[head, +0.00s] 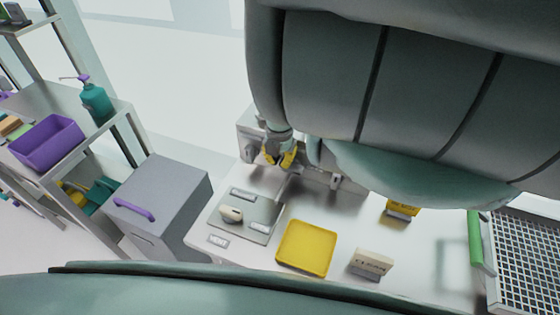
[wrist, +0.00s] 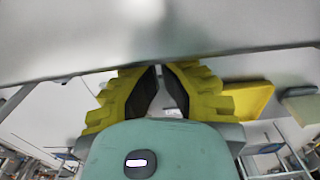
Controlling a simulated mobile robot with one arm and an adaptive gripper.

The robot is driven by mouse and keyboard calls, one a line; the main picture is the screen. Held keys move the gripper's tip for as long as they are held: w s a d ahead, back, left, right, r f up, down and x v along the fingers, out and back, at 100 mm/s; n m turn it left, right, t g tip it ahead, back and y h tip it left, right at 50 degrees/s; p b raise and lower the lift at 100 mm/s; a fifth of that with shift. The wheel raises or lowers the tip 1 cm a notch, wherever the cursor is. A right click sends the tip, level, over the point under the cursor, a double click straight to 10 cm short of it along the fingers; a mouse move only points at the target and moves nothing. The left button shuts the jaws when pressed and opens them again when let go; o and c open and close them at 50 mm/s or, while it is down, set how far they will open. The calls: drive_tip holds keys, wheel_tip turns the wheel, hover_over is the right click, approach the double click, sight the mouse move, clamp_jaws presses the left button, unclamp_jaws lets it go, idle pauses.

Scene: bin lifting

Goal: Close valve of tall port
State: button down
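My gripper (head: 281,160), with yellow fingers, is at the grey fixture (head: 247,150) along the back edge of the white table, in the head view. Part of that fixture is hidden behind my arm. In the wrist view the yellow fingers with black pads (wrist: 160,72) lean toward each other, with a gap between them near their bases. Their tips reach the edge of a large grey surface (wrist: 90,40), so whether anything lies between the tips is unclear. Grey fittings (head: 325,178) stick out of the fixture right of my gripper. I cannot make out the tall port or its valve clearly.
On the table are a grey plate (head: 262,213) with a small beige object, a yellow tray (head: 306,248), a labelled block (head: 371,263) and a yellow block (head: 402,208). A wire basket (head: 525,262) with a green handle stands right. A grey bin (head: 160,205) and shelves stand left.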

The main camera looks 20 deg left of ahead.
drive_tip(key=shift+f, duration=0.7)
drive_tip(key=shift+f, duration=0.15)
drive_tip(key=shift+w+f+b, duration=0.1)
drive_tip(key=shift+b, duration=0.5)
drive_tip(key=shift+a+h+b, duration=0.1)
drive_tip(key=shift+h+b, duration=0.2)
drive_tip(key=shift+a+f+h+b, duration=0.15)
drive_tip(key=shift+h+b, duration=0.45)
drive_tip(key=shift+b, duration=1)
drive_tip(key=shift+a+f+h+b, duration=0.15)
drive_tip(key=shift+h+b, duration=0.45)
drive_tip(key=shift+b, duration=1)
drive_tip(key=shift+a+f+b, duration=0.1)
drive_tip(key=shift+f+b, duration=0.25)
drive_tip(key=shift+b, duration=1.4)
drive_tip(key=shift+r, duration=0.15)
drive_tip(key=shift+r+p, duration=0.65)
drive_tip(key=shift+r, duration=0.05)
